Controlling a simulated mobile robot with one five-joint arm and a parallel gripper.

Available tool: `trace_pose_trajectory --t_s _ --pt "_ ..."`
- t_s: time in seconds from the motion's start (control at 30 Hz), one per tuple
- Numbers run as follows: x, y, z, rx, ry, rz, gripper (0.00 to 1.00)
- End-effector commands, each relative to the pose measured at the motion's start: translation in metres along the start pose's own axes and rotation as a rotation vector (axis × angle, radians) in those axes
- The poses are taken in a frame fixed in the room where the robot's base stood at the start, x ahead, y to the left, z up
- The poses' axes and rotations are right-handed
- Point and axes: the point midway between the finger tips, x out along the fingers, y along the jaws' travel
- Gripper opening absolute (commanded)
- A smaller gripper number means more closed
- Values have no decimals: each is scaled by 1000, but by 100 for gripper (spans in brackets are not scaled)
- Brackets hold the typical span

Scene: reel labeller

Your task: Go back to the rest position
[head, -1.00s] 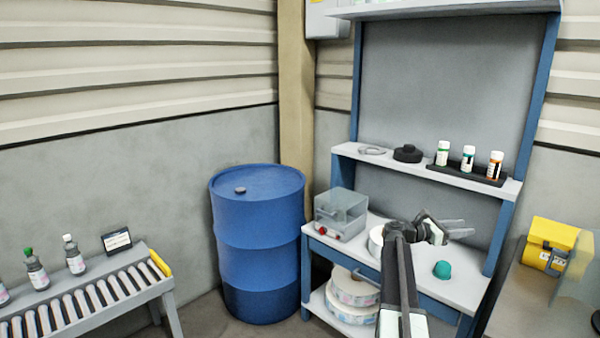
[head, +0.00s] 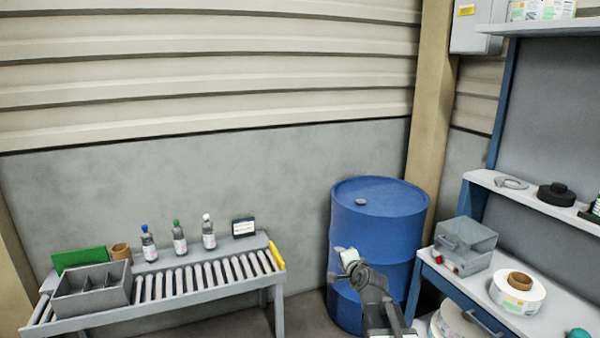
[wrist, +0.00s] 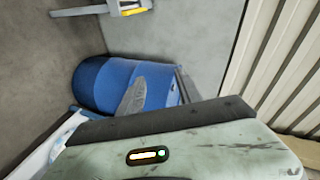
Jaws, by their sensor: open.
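My gripper (wrist: 158,92) shows in the wrist view with its two grey fingers apart and nothing between them. The blue drum (wrist: 100,82) lies beyond the fingers there, tilted in the picture. In the head view my arm reaches up from the bottom edge, right of centre, and its end with my gripper (head: 338,277) overlaps the front of the blue drum (head: 375,215). The fingers are small there and partly hidden by the wrist. I cannot tell the gap to the drum.
A roller conveyor (head: 160,288) at left carries several bottles and a grey divided bin (head: 92,290). A blue-framed bench (head: 470,283) at right holds a clear-lidded box (head: 465,245) and a label reel (head: 517,291). Bare floor shows between conveyor and drum.

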Motion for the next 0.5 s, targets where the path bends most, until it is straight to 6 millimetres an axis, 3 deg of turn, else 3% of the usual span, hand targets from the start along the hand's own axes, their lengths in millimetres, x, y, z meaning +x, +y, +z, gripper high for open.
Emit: trace_pose_trajectory --t_s 0.03,0.1,0.2,0.3,0.4,0.5 --pt "-16 26 31 -138 -85 107 42" --pt "-40 75 60 -353 -217 284 42" --pt "-89 144 74 -611 -406 528 42" --pt "-141 192 76 -797 -598 726 42" --pt "-180 218 76 -914 -778 854 42" --pt "-201 226 80 -974 -904 886 42"
